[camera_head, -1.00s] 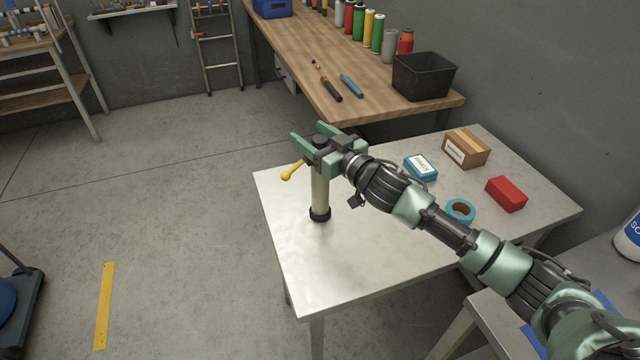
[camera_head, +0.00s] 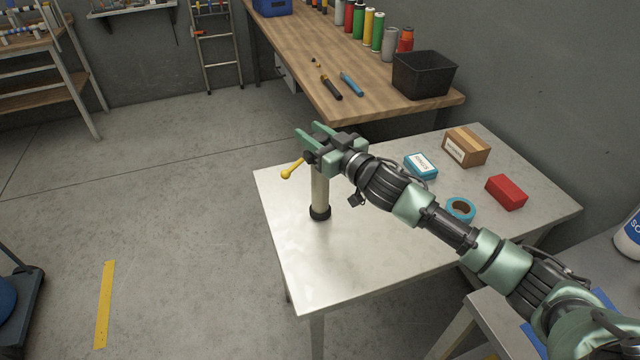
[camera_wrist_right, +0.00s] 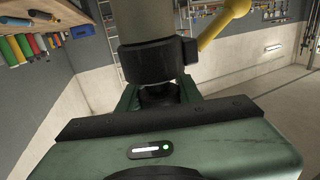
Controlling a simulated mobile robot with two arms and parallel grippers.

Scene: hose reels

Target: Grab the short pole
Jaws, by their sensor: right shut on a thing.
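The short pole (camera_head: 320,187) is pale cream with a black foot and stands upright on the metal table (camera_head: 285,245) near its left edge. A yellow lever with a ball end (camera_head: 287,174) sticks out to the left near its top. My right gripper (camera_head: 309,133) is shut on the pole's upper end, which it mostly hides in the head view. In the right wrist view the pole (camera_wrist_right: 160,20) rises above a black collar (camera_wrist_right: 158,62) in front of the green jaws. My left gripper is in neither view.
A blue-and-white box (camera_head: 420,166), a blue tape roll (camera_head: 461,209), a red block (camera_head: 507,192) and a cardboard box (camera_head: 466,148) lie on the table's right half. A wooden bench (camera_head: 300,60) with a black bin (camera_head: 424,76) stands behind. The table's front left is clear.

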